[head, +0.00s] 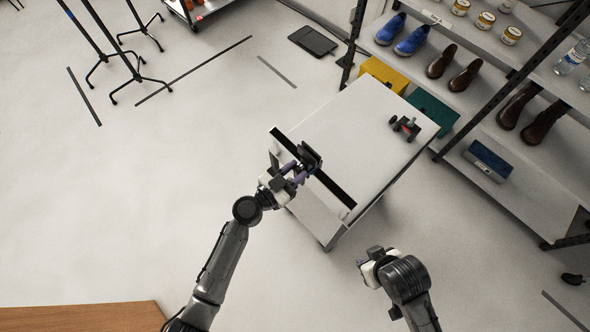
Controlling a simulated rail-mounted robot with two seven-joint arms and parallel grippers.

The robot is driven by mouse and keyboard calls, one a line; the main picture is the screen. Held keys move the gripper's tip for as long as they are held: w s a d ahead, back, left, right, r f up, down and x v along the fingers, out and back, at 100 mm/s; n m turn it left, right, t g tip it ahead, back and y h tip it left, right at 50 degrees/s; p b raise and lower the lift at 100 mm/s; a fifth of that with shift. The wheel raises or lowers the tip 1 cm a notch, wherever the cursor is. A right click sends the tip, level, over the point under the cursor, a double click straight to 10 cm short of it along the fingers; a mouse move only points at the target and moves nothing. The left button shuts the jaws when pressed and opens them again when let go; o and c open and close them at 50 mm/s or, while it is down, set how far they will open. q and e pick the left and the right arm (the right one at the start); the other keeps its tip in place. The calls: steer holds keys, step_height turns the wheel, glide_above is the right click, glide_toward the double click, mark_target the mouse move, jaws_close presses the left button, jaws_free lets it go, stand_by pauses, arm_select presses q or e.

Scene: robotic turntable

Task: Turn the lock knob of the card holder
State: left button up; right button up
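A small black block-like thing (309,156), perhaps the card holder, is at the left edge of the white cart top (352,120). I cannot make out a lock knob on it. My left gripper (296,172) reaches it from the lower left, with two purplish fingers apart and their tips close to or touching it; contact is unclear. The gripper partly covers this spot. My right gripper (363,264) is low in the picture, below the cart and away from it, and its fingers are too small to read.
A small red-and-black object (405,127) sits on the cart's right side. A long dark strip (327,186) runs along the cart's near edge. A shelf rack with shoes (441,62) and jars stands at right. A wooden surface (85,317) is at lower left. Left floor is mostly open.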

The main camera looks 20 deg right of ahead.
arm_select(q)
steer(key=c, duration=0.4)
steer(key=shift+o, duration=0.2)
steer(key=shift+f+n+b, duration=0.15)
steer(key=shift+n+b, duration=0.15)
steer(key=shift+b, duration=0.1)
steer(key=shift+n+b, duration=0.65)
steer(key=shift+n, duration=0.05)
steer(key=shift+n+b, duration=0.45)
steer(key=shift+n, duration=0.65)
steer(key=o, duration=0.9)
steer(key=shift+o, duration=0.2)
